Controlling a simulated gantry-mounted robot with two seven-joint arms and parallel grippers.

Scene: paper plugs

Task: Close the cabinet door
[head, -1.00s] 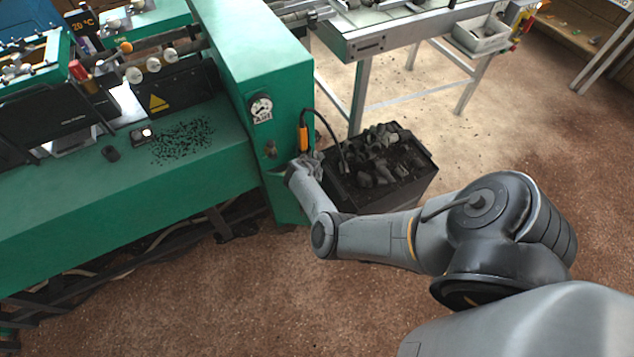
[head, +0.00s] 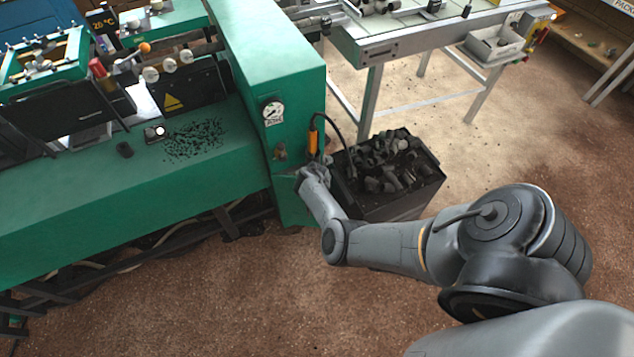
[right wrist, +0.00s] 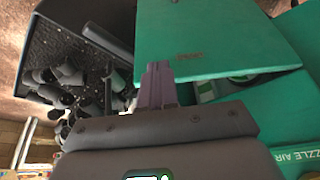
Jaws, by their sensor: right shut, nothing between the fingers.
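The green cabinet (head: 268,60) stands at the end of the green machine, with a round gauge (head: 273,112) on its front. My right gripper (head: 312,166) is low at its front right edge, by the black bin; its fingers are hard to see there. In the right wrist view a flat green panel (right wrist: 215,38), which looks like the door, fills the upper middle. My shut, empty fingers (right wrist: 158,75) are beside its lower left corner; I cannot tell whether they touch. Small fittings show below the panel's edge, beside another green surface (right wrist: 285,105). My left gripper is not in view.
A black bin (head: 420,192) of dark plugs stands right of the cabinet, close to my right gripper; it also shows in the right wrist view (right wrist: 50,50). An orange-handled tool (head: 313,136) with a black cable hangs between them. Open brown floor (head: 230,290) lies in front.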

